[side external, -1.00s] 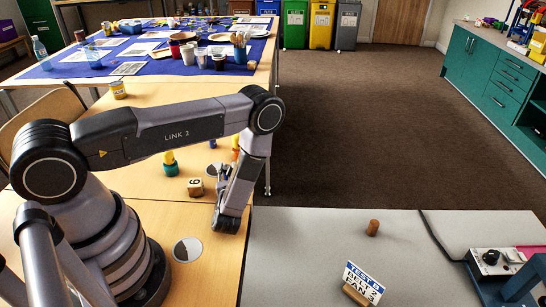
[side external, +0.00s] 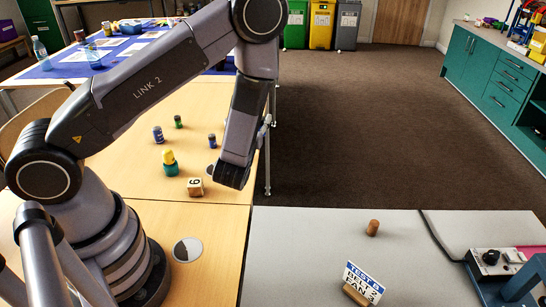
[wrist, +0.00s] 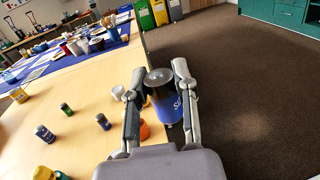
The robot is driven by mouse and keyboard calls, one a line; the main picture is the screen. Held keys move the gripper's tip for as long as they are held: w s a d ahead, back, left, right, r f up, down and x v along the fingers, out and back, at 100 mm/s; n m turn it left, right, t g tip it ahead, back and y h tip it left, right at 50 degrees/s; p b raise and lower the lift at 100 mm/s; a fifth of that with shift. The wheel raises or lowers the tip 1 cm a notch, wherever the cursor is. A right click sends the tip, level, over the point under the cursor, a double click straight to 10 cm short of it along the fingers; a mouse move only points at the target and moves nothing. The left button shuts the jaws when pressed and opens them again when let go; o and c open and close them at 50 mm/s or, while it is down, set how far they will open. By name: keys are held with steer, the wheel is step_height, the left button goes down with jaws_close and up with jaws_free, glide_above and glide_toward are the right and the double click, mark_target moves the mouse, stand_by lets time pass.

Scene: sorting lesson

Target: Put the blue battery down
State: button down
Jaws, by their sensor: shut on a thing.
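In the wrist view my gripper (wrist: 160,72) is shut on a blue battery (wrist: 163,98) with a dark top end and pale lettering. The battery stands roughly upright between the fingers, near the right edge of the wooden table (wrist: 85,155), with floor beyond. I cannot tell its height above the table. In the side view my arm hides the held battery. Another blue battery (side external: 158,134), a smaller blue one (side external: 212,141) and a green one (side external: 178,121) stand on the table to the left of my gripper.
A yellow-and-green object (side external: 170,163), a numbered wooden block (side external: 195,187) and a round disc (side external: 187,250) are on the table. An orange object (wrist: 145,130) is partly hidden by my gripper. The grey table (side external: 310,250) holds a brown cylinder (side external: 373,228) and a sign (side external: 364,282).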

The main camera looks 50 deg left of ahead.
step_height(320, 180, up, 2)
steer(key=d+m+h, duration=0.1)
steer(key=d, duration=0.1)
steer(key=n+g+y, duration=0.6)
steer(key=n+g, duration=1.2)
steer(key=g, duration=0.6)
glide_above(118, 187)
steer(key=d, duration=0.6)
step_height(118, 187, down, 12)
steer(key=shift+g, duration=0.3)
steer(key=f, duration=0.4)
steer(key=shift+s+a, duration=0.15)
steer(key=shift+s, duration=0.15)
steer(key=shift+f, duration=2.1)
